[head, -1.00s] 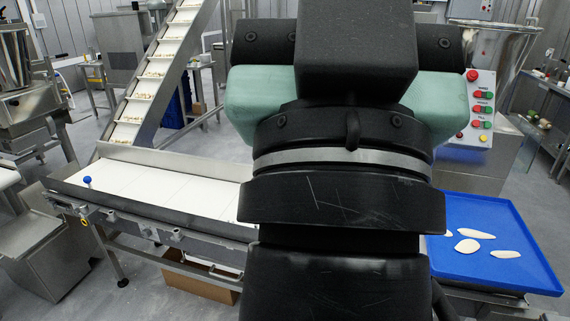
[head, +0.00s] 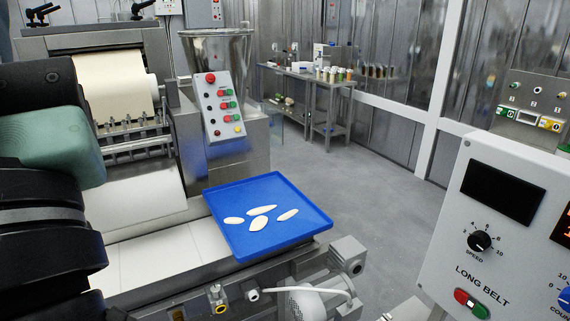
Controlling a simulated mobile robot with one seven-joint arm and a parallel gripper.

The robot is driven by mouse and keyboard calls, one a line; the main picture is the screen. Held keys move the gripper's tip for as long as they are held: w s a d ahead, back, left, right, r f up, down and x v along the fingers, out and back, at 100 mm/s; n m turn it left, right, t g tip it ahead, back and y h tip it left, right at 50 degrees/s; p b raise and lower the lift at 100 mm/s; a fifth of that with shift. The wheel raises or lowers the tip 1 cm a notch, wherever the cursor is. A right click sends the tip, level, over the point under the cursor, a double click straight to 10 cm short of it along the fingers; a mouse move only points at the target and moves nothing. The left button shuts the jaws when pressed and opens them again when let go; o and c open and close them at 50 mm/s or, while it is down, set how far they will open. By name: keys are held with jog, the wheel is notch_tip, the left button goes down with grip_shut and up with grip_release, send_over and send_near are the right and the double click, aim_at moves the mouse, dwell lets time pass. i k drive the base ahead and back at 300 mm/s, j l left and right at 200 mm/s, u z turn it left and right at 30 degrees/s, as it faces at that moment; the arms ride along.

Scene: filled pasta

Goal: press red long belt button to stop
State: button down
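The long belt control panel (head: 450,222) is a light grey box at the right of the head view, labelled LONG BELT. Its red button (head: 461,296) sits at the left end of a small button unit near the bottom edge. A green button (head: 480,311) is at the right end, with a pale part between them. Above are a speed knob (head: 479,241) and a dark display (head: 500,192). My black and green arm links fill the left edge. My gripper is out of view, so its state and distance to the button are hidden.
A blue tray (head: 312,237) with several flat dough pieces lies on the white belt (head: 150,258). Behind it stand a hopper machine with its own button panel (head: 221,132) and side tables. Another panel (head: 540,88) is at the upper right. Open floor (head: 375,185) lies between.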

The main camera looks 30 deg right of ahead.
aim_at(460, 294)
jog(key=z, duration=1.6)
jog(key=i+z, duration=0.15)
jog(key=z, duration=0.35)
jog(key=i+j+z, duration=0.1)
jog(key=z, duration=0.4)
jog(key=i+j+z, duration=0.15)
jog(key=z, duration=0.35)
jog(key=i, duration=0.05)
